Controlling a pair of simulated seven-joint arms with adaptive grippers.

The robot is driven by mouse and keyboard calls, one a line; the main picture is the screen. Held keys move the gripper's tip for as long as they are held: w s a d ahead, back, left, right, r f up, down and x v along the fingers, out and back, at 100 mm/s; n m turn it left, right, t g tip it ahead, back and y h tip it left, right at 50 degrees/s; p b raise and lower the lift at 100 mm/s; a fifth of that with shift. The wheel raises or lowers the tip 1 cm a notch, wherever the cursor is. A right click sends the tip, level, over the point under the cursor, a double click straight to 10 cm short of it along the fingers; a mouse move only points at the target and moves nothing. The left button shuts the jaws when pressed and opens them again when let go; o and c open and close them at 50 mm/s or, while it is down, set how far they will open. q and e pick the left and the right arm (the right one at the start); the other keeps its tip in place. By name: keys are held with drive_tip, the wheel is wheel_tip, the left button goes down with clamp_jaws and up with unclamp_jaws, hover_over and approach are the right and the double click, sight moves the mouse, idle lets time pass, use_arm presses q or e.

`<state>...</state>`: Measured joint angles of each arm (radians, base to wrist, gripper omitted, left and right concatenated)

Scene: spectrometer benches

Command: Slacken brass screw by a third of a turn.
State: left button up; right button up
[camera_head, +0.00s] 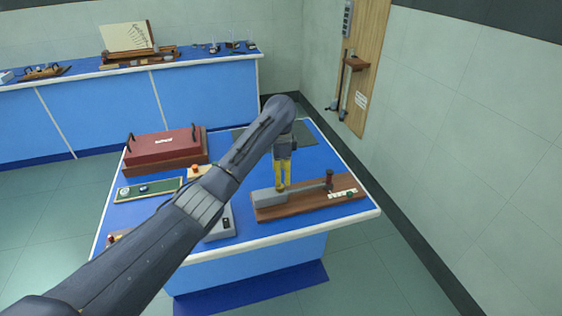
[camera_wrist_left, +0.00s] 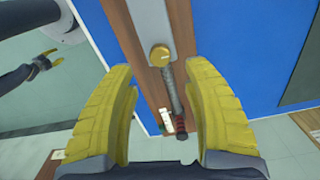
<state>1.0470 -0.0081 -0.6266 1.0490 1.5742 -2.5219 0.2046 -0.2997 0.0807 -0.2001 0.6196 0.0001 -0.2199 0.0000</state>
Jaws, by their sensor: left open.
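The brass screw (camera_wrist_left: 160,55) has a round, knurled-looking head on the grey metal block of a wooden-based instrument. In the head view it is small, at the tips of my left gripper (camera_head: 282,186). My left gripper points down over the block with its yellow fingers apart. In the left wrist view the screw lies between and just beyond the open fingers, with a gap on both sides. A grey rod with a dark red end (camera_wrist_left: 184,134) runs from near the screw. My right gripper (camera_wrist_left: 54,59) shows small at the left of the wrist view, its yellow fingers spread and empty.
The instrument's wooden base (camera_head: 300,207) lies near the right front edge of the blue bench. A red case (camera_head: 165,145), a green-topped tray (camera_head: 130,192) and a grey box (camera_head: 222,222) stand to the left. My left arm crosses over the bench.

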use_arm(q)
wheel_tip(320, 180, up, 6)
idle(0.4)
idle(0.4)
